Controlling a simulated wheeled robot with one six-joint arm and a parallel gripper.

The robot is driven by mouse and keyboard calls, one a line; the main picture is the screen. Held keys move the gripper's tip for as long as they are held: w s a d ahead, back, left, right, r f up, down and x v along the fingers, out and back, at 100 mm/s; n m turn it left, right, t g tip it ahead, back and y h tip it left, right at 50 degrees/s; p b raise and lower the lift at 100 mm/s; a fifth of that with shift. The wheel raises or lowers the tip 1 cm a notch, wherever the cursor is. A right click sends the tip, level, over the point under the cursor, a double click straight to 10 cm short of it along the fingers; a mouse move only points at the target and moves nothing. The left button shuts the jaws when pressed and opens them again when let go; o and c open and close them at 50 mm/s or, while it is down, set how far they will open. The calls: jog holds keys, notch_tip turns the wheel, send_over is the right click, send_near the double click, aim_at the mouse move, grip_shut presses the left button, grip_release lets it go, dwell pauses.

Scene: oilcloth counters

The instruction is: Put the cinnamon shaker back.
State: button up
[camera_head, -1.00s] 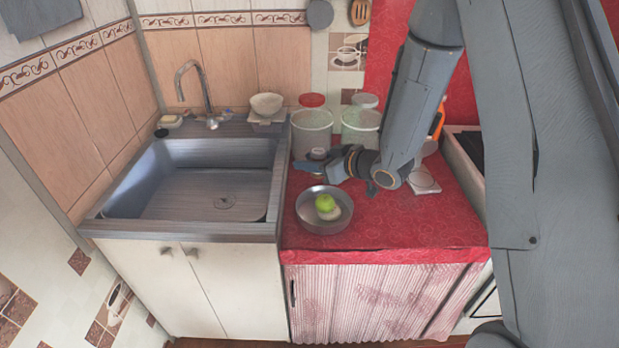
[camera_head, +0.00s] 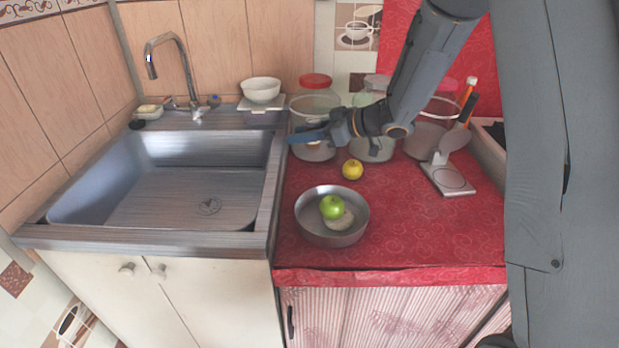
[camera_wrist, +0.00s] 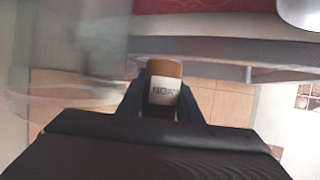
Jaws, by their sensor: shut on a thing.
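My gripper (camera_head: 308,135) is above the back left of the red counter, in front of the left glass jar. In the wrist view, my gripper (camera_wrist: 163,88) is shut on a small brown shaker (camera_wrist: 165,69) with a white label. The label's letters are only partly legible; I take it for the cinnamon shaker. The shaker sits between the two dark fingers, and its lower part is hidden by the gripper. In the head view I cannot make out the shaker at the fingertips.
Glass jars (camera_head: 318,105) line the back of the red counter (camera_head: 430,235). A yellow fruit (camera_head: 352,169) lies before them. A metal bowl (camera_head: 332,228) holds a green apple. A grey stand (camera_head: 448,178) is right; the sink (camera_head: 180,195) is left. The counter's front right is clear.

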send_over(300, 174)
notch_tip(300, 174, down, 6)
jog(key=shift+s+f, duration=0.1)
jog(key=shift+f, duration=1.75)
jog(key=shift+f, duration=0.2)
jog(key=o, duration=0.8)
jog(key=shift+r, duration=0.1)
